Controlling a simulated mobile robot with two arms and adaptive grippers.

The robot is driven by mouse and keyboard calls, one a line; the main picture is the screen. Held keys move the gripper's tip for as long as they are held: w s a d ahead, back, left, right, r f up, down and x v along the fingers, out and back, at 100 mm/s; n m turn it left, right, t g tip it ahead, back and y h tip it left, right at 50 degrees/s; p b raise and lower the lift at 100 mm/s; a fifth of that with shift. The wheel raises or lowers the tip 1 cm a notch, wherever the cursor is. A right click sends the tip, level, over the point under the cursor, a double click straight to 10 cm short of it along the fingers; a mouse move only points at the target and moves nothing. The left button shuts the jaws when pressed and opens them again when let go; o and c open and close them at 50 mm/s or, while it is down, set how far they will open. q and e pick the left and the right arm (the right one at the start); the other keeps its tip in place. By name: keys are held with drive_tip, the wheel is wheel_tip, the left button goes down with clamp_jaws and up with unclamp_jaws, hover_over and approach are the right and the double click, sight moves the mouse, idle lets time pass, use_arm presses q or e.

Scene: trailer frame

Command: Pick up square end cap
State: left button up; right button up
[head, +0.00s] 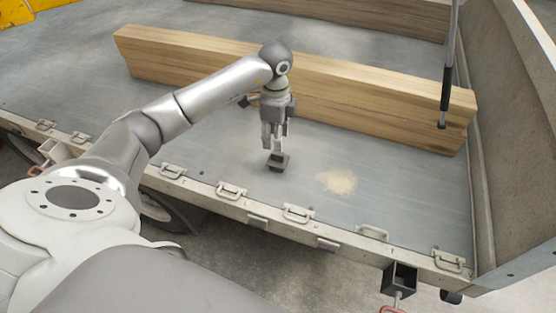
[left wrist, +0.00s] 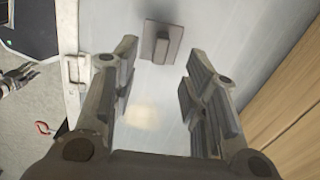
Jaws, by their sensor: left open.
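The square end cap (head: 278,161) is a small dark grey piece with a flat square plate and a raised block. It lies on the grey trailer bed just below my left gripper (head: 272,146). In the left wrist view the end cap (left wrist: 161,41) sits beyond the fingertips, roughly midway between them and apart from both. My left gripper (left wrist: 158,72) is open and empty, pointing down at the bed.
A long wooden beam (head: 340,95) lies on the bed behind the gripper. The trailer's front rail (head: 230,200) carries several metal latches. A pale powdery patch (head: 337,182) is right of the end cap. A tall side wall (head: 505,130) closes the right end.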

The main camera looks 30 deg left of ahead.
sight(278, 153)
use_arm(q)
drive_tip(key=f, duration=0.8)
drive_tip(key=shift+w+d+p, duration=0.15)
drive_tip(key=shift+d+p, duration=0.1)
drive_tip(key=shift+p, duration=0.1)
clamp_jaws()
